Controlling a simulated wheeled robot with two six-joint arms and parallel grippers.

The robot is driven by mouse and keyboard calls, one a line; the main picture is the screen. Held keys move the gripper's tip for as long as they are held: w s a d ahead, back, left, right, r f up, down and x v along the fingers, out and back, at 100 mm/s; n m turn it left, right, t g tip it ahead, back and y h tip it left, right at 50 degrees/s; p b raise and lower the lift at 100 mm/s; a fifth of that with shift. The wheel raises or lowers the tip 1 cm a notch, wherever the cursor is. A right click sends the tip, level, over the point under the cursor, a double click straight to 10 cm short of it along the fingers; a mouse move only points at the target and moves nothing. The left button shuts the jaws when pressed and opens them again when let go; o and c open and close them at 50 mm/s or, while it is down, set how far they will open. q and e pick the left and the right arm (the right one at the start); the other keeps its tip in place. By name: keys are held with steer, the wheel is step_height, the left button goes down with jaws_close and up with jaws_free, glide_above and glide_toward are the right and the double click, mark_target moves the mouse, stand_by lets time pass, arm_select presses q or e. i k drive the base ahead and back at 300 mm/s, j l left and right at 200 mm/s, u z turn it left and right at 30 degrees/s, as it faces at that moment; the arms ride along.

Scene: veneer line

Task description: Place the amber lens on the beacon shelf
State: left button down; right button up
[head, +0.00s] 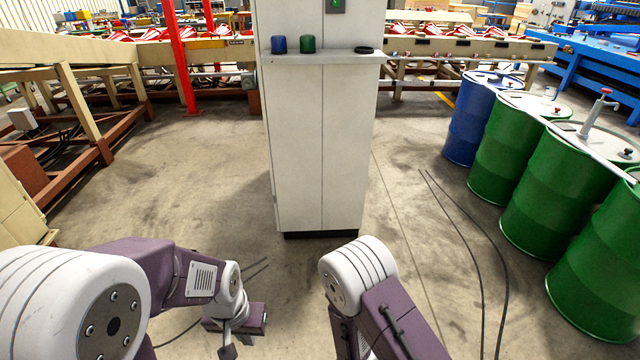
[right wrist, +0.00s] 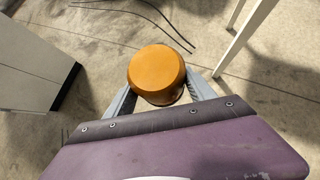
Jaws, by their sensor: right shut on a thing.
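The amber lens (right wrist: 157,70) is a round orange-brown cap in the right wrist view. My right gripper (right wrist: 162,92) is shut on it, one grey finger on each side, and holds it above the floor. The beacon shelf (head: 325,58) juts from the front of a tall pale cabinet in the head view. A blue lens (head: 279,45) and a green lens (head: 308,44) stand on its left part. A dark, flat ring (head: 364,50) lies at its right end, with nothing on it. My left gripper (head: 232,345) is low at the bottom of the head view; its jaw opening is unclear.
The cabinet (head: 318,150) stands on the concrete floor ahead. Blue (head: 465,125) and green drums (head: 545,215) line the right side. A red post (head: 182,60) and conveyor frames stand left and behind. Dark cables (head: 465,230) lie on the floor, right of the cabinet.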

mark_target(336, 51)
steer(key=i+j, duration=0.2)
steer(key=i, duration=0.4)
steer(key=i+j+u, duration=0.1)
steer(key=i, duration=0.5)
steer(key=i+j, duration=0.25)
steer(key=i, duration=0.35)
steer(key=i+j, duration=0.15)
steer(key=i, duration=0.45)
steer(key=j+u, duration=0.05)
